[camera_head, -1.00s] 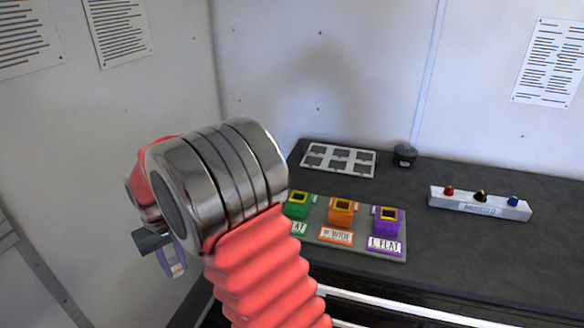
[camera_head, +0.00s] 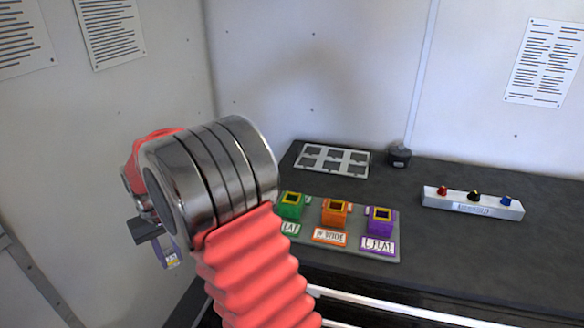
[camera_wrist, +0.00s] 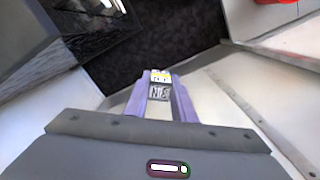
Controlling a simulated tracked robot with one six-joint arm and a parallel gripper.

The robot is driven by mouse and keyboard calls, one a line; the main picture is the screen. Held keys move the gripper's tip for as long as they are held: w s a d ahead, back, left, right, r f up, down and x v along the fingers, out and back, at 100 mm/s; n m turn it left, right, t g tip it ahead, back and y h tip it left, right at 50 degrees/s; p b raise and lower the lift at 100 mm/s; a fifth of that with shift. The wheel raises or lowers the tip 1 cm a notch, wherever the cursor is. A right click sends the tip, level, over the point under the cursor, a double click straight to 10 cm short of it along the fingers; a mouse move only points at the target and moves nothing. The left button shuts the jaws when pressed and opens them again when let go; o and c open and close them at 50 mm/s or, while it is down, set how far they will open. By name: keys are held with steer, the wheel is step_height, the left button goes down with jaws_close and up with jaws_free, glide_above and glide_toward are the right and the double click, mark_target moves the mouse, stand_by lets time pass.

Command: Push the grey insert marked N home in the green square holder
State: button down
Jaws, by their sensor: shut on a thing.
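The green square holder (camera_head: 291,205) stands at the left end of a grey board on the bench, with a white label in front, partly cut off by my arm. Its top shows a yellow rim around a dark opening. My gripper (camera_wrist: 160,100) has purple fingers, shut on a small grey insert (camera_wrist: 159,93) with a dark-and-white marking and a yellow-and-white end; I cannot read the letter. In the head view my gripper (camera_head: 167,252) hangs left of the bench, well apart from the green holder, and the insert is barely visible there.
An orange holder (camera_head: 335,213) and a purple holder (camera_head: 381,221) stand right of the green one. Behind lie a grey slotted tray (camera_head: 331,160) and a dark round object (camera_head: 399,155). A white box with coloured knobs (camera_head: 472,202) sits right. Walls close off the left and back.

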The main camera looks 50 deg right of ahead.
steer(key=s+d+r+m, duration=0.3)
steer(key=d+r, duration=0.2)
steer(key=d, duration=0.6)
steer(key=s+d+r+m, duration=0.4)
steer(key=d+r, duration=0.2)
steer(key=d, duration=0.6)
steer(key=s+d+r+m, duration=0.4)
steer(key=d+r, duration=0.1)
steer(key=d, duration=0.6)
steer(key=shift+d+r, duration=0.15)
steer(key=shift+r, duration=0.1)
steer(key=shift+f, duration=0.1)
steer(key=shift+f, duration=3.2)
steer(key=shift+s, duration=0.2)
